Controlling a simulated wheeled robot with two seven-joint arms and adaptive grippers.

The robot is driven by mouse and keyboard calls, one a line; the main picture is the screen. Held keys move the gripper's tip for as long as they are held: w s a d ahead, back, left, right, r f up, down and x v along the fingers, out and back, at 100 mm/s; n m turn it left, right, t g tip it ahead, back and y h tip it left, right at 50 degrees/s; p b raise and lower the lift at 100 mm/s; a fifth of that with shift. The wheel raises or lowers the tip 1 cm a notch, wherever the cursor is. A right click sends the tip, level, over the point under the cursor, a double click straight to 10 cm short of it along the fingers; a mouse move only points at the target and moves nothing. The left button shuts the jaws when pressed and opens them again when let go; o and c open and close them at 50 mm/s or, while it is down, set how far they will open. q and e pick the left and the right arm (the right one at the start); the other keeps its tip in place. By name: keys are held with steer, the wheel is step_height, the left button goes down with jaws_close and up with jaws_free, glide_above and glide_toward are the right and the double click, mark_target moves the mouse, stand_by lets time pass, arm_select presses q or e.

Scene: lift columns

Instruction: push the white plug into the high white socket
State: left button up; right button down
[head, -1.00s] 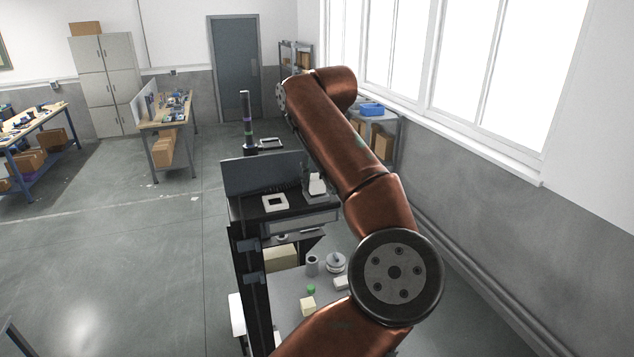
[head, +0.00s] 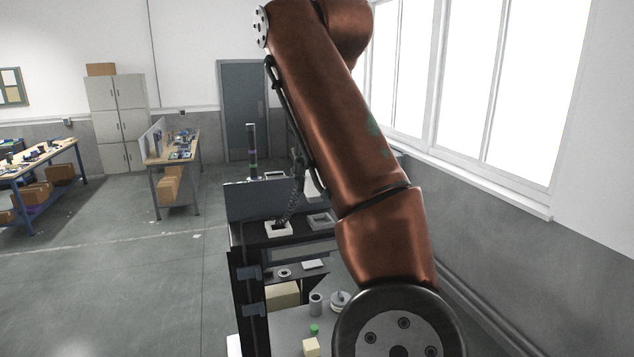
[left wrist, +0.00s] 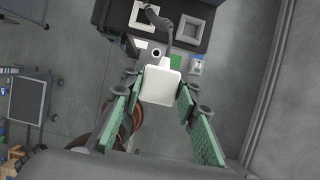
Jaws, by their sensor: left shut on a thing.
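The white plug (left wrist: 160,86) is held between the green-padded fingers of my left gripper (left wrist: 160,98) in the left wrist view. Its dark cable (left wrist: 161,24) runs toward a white square frame (left wrist: 137,22), which looks like the high white socket. In the head view the white socket (head: 277,230) lies on the rack's top shelf, with the cable (head: 292,201) reaching down over it. Part of the plug (head: 311,185) shows beside my copper arm, above the shelf and apart from the socket. My right gripper is not in view.
A grey square holder (head: 321,221) sits empty right of the socket. A dark panel (head: 255,203) stands along the shelf's back, with a signal post (head: 252,152) behind. The lower shelf (head: 300,279) holds small parts. Open floor (head: 120,285) lies left; a windowed wall is right.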

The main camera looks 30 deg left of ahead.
mark_target(314, 200)
arm_select(q)
steer(key=shift+f+b, duration=0.7)
steer(key=shift+f, duration=0.15)
steer(key=shift+f+b, duration=1.3)
steer(key=shift+f, duration=0.25)
steer(key=shift+f+b, duration=1.15)
steer(key=shift+f, duration=0.3)
steer(key=shift+f, duration=0.15)
steer(key=shift+w+a+p, duration=0.7)
steer(key=shift+a+p, duration=0.1)
steer(key=shift+a, duration=1.15)
steer(key=shift+w+a+p, duration=0.65)
steer(key=shift+a+p, duration=0.1)
steer(key=shift+a, duration=1.2)
steer(key=shift+w+a+p, duration=0.7)
steer(key=shift+a+p, duration=0.1)
steer(key=shift+a, duration=1.15)
steer(key=shift+w+a, duration=0.2)
steer(key=shift+a, duration=0.4)
